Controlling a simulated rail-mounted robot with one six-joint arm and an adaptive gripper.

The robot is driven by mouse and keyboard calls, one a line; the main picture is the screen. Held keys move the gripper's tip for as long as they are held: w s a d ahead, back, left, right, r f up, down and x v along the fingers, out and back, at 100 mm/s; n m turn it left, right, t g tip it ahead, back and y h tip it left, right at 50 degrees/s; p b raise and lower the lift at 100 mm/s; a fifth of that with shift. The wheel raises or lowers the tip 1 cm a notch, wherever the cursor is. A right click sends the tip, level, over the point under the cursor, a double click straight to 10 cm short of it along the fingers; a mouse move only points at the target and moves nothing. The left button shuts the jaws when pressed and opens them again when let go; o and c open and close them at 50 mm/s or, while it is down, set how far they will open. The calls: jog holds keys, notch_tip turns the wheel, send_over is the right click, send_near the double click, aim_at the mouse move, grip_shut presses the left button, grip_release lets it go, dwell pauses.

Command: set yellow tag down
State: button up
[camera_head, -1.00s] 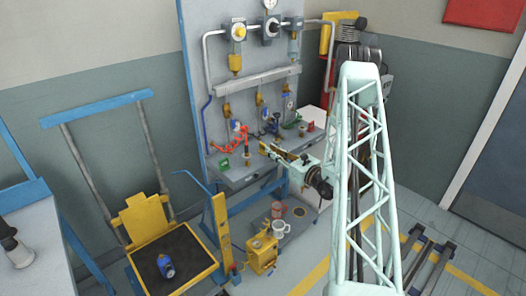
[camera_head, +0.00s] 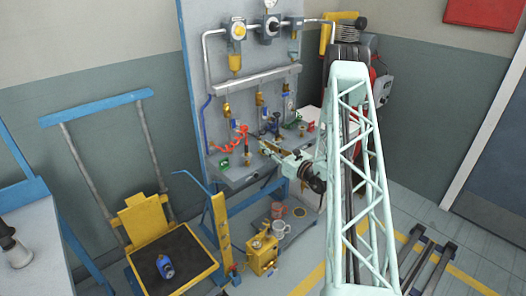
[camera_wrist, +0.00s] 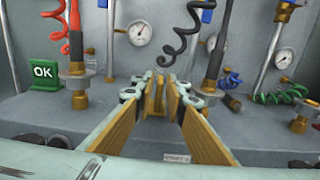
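The small yellow tag (camera_wrist: 155,97) stands upright between my fingertips in the wrist view, low over the grey bench shelf (camera_wrist: 60,112). My gripper (camera_wrist: 158,92) has tan finger pads that come close to the tag on both sides and appear shut on it. The tag's lower edge is partly hidden, so I cannot tell whether it touches the shelf. In the head view my gripper (camera_head: 266,148) reaches left over the shelf, and the tag is too small there to make out clearly.
A green OK block (camera_wrist: 44,74) stands left on the shelf. Brass fittings (camera_wrist: 75,98) with red and black coiled hoses stand near the back panel, with gauges (camera_wrist: 142,33) behind. A green coil (camera_wrist: 280,96) lies at right. A white label (camera_wrist: 177,158) marks the shelf front.

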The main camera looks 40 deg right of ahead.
jog(key=shift+w, duration=1.2)
jog(key=shift+c, duration=0.9)
grip_shut()
jog(key=shift+r, duration=0.1)
jog(key=shift+r, duration=1.1)
jog(key=shift+s+r+p, duration=0.4)
jog(key=shift+r+p, duration=0.1)
jog(key=shift+r, duration=0.15)
jog(key=s+r+p, duration=0.1)
jog(key=s+p, duration=0.1)
jog(key=s, duration=1.3)
jog(key=shift+s+a+r, duration=0.15)
jog(key=shift+a, duration=0.15)
